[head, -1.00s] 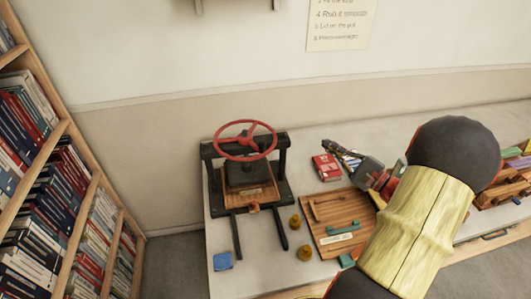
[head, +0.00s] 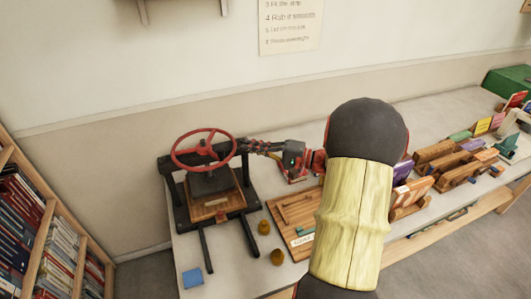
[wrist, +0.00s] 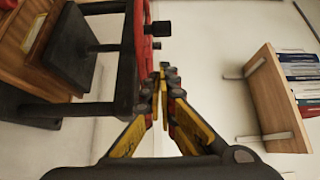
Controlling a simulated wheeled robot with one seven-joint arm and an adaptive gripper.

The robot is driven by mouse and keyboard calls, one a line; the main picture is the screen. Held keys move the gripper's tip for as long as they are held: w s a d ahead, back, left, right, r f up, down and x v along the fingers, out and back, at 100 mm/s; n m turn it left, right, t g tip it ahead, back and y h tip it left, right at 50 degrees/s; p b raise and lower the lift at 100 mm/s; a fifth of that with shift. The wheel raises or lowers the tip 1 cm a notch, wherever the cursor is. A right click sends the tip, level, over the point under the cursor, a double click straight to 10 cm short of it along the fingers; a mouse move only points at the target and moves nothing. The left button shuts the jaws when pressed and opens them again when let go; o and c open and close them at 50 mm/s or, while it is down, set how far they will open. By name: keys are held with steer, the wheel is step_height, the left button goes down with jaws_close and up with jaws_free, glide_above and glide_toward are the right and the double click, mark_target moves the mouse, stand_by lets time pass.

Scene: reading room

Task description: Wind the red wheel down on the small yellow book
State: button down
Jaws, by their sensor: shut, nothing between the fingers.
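The red wheel (head: 203,149) sits on top of the black book press (head: 178,205), toward the left of the table. The press's dark platen (head: 212,182) hangs below it, over a wooden bed (head: 222,207). I cannot make out a yellow book under the platen. My gripper (head: 247,146) is shut and empty, its tips close to the wheel's right rim; I cannot tell whether they touch. In the wrist view the shut fingertips (wrist: 163,70) are beside the red rim (wrist: 142,35), with the platen (wrist: 72,48) beyond at left.
A wooden board (head: 290,212) lies right of the press, with brass knobs (head: 263,228) between. A blue block (head: 192,278) lies at the front left. Wooden racks with books (head: 440,160) fill the table's right. A bookshelf (head: 50,225) stands at left.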

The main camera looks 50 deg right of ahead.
steer(key=shift+w+a+b, duration=0.15)
steer(key=shift+w+a, duration=0.15)
steer(key=shift+a, duration=0.35)
steer(key=shift+w+a+b, duration=0.15)
steer(key=shift+w+a, duration=0.15)
steer(key=shift+a, duration=0.4)
steer(key=shift+w+a+b, duration=0.15)
steer(key=shift+w+a, duration=0.15)
steer(key=shift+a, duration=0.35)
steer(key=shift+s+a, duration=0.15)
steer(key=shift+a, duration=0.25)
steer(key=shift+s+a+b, duration=0.15)
steer(key=shift+a+b, duration=0.2)
steer(key=shift+a, duration=0.2)
